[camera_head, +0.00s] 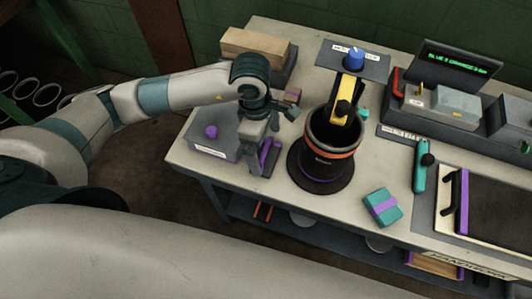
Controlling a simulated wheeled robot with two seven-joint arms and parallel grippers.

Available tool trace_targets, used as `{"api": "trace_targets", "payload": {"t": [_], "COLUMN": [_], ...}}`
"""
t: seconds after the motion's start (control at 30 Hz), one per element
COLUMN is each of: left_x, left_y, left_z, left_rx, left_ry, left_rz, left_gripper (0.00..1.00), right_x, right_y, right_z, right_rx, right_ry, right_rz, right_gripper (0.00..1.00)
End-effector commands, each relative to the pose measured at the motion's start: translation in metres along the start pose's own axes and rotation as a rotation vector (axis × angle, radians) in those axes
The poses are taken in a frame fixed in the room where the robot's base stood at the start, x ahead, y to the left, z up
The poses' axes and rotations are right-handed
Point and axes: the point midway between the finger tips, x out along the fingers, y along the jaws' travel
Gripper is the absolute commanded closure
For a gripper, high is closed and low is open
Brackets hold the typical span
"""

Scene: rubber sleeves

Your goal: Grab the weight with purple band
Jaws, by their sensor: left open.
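My left gripper (263,166) points down over the bench, left of the pot and well apart from the teal block. It is open; a purple part shows at its fingers, and I cannot tell whether that belongs to the gripper or to something behind it. My right gripper is not in view.
The black pot with an orange rim (325,150) stands on a round base mid-bench. A grey box with a purple knob (212,146) is left of my gripper. A teal-handled tool (420,168) and a dark panel (497,215) lie right. Bare bench (345,226) surrounds the teal block.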

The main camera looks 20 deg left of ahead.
Motion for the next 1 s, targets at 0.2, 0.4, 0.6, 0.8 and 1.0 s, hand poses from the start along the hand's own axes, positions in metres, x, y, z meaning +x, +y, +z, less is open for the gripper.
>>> {"api": "trace_targets", "payload": {"t": [0.2,0.4,0.6,0.8,1.0], "left_x": [0.024,0.037,0.037,0.037,0.037], "left_y": [-0.003,-0.002,-0.002,-0.002,-0.002], "left_z": [-0.002,-0.002,-0.003,-0.002,-0.002], "left_rx": [-0.004,-0.001,-0.001,-0.001,-0.001], "left_ry": [0.0,0.0,0.0,0.0,0.0], "left_rz": [-0.003,0.0,0.0,0.0,0.0], "left_gripper": [0.0,0.0,0.0,0.0,0.41], "right_x": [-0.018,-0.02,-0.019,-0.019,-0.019], "right_y": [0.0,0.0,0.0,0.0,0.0], "right_z": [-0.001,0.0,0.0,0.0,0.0], "right_rx": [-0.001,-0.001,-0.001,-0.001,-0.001], "right_ry": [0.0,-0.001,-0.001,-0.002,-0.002], "right_rz": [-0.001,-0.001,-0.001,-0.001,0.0], "right_gripper": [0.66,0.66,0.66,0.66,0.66]}}
